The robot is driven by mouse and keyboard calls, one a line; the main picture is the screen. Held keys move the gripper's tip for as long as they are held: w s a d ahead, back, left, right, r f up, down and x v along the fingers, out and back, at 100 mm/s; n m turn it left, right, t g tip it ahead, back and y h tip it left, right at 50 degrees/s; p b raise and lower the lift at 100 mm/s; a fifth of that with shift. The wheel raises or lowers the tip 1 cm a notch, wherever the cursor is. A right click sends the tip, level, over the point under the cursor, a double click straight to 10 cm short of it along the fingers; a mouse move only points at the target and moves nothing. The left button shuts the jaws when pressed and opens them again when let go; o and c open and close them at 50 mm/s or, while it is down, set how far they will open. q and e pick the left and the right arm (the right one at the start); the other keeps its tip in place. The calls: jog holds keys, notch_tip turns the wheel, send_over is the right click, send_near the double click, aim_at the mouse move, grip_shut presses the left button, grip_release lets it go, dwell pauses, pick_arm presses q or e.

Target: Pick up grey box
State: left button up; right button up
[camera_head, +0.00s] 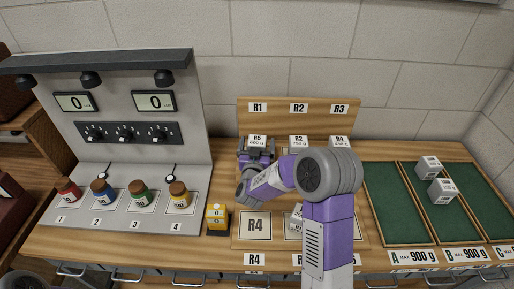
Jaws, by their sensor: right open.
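Several grey-white boxes are in view, and I cannot tell which one the task means. One box (257,141) at the left of the wooden rack has a label that seems to read R5. Another box (298,142) stands to its right, and a third box (340,142) is at the far right. A box (296,218) lower down is partly hidden by my right arm. My right gripper (257,158) is open, just in front of and below the leftmost box. Contact cannot be told. My left gripper is not in view.
Green-lined trays (397,205) stand at the right, with two grey boxes (441,191) in or over the middle one. Coloured jars (140,194) line a grey scale panel at the left.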

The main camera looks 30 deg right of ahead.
jog(key=shift+c, duration=0.4)
jog(key=c, duration=1.4)
jog(key=shift+r, duration=0.1)
jog(key=shift+c, duration=0.4)
